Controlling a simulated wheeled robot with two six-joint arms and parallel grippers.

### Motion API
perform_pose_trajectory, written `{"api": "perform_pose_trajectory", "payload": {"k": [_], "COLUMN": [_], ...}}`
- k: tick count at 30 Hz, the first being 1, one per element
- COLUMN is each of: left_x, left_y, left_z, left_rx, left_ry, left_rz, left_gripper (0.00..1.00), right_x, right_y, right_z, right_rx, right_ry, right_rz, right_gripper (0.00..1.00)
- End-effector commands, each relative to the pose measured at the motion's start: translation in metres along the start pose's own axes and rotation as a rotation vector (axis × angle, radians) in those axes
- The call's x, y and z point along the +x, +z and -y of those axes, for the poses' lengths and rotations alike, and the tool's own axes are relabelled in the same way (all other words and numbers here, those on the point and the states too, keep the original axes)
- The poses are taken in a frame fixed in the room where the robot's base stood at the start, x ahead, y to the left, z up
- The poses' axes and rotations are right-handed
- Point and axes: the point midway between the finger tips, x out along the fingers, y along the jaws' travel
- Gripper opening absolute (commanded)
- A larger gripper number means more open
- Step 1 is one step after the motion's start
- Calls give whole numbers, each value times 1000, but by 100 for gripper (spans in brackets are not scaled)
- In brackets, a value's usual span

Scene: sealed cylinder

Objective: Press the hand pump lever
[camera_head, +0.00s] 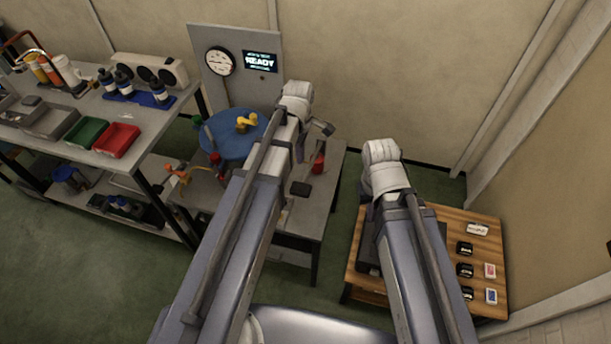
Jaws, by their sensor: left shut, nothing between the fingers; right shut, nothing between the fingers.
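My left arm (243,215) reaches up the middle of the picture over the grey workbench (322,205). My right arm (405,240) reaches over the low wooden table. Both arms hide their own gripper fingers, and I see neither gripper on anything. A small red upright part (318,163) stands on the bench just right of my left arm. A dark bar-like end (323,128) shows above it. These may belong to the hand pump and its lever, but I cannot tell for sure. My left arm hides part of this area.
A blue round vessel (228,138) with a yellow valve (246,122) stands on the bench. A shelf holds green (86,133) and red (117,140) bins. The wooden table (470,222) carries small boxes.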

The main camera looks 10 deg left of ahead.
Motion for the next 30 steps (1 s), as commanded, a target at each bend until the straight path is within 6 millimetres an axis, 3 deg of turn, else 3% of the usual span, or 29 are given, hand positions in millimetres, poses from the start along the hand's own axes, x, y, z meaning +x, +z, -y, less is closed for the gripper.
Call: {"api": "perform_pose_trajectory", "payload": {"k": [17,23,30], "left_x": [3,18,50], "left_y": [-2,-2,-2], "left_z": [-2,-2,-2], "left_rx": [-28,-27,-27], "left_ry": [1,1,1], "left_rz": [2,1,1], "left_gripper": [0,0,0], "right_x": [3,18,49], "right_y": [0,-1,-3], "right_z": [0,2,5], "right_rx": [0,1,1], "right_ry": [0,0,0], "right_rz": [0,0,0], "right_gripper": [0,0,0]}}
